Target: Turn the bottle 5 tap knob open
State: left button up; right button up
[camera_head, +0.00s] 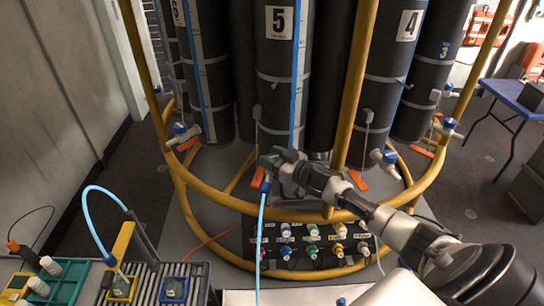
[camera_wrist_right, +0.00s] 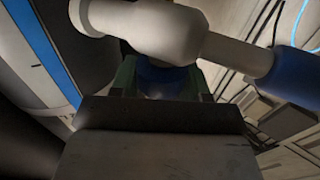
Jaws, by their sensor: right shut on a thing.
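Bottle 5 (camera_head: 275,95) is a tall dark cylinder with a white "5" label, standing in the yellow-railed rack. My right gripper (camera_head: 275,160) reaches in from the right to the tap low on its front. In the right wrist view, the green-edged fingers (camera_wrist_right: 160,85) are shut around the blue tap knob (camera_wrist_right: 163,76). The pale tap body (camera_wrist_right: 145,28) crosses just beyond them, with a blue end fitting (camera_wrist_right: 295,72) at the right. An orange lever (camera_head: 257,177) hangs beside the tap in the head view. The gripper hides most of the knob there. My left gripper is out of view.
Bottle 4 (camera_head: 397,75) and its tap stand to the right. The yellow rail (camera_head: 230,200) curves below the gripper. A dark panel with several coloured fittings (camera_head: 312,232) lies below it. A light-blue hose (camera_head: 260,235) runs down from the tap.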

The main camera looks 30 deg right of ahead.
jog(key=shift+n+g+y, duration=0.3)
jog(key=shift+n+y, duration=0.2)
jog(key=shift+y, duration=0.3)
jog(key=o, duration=0.9)
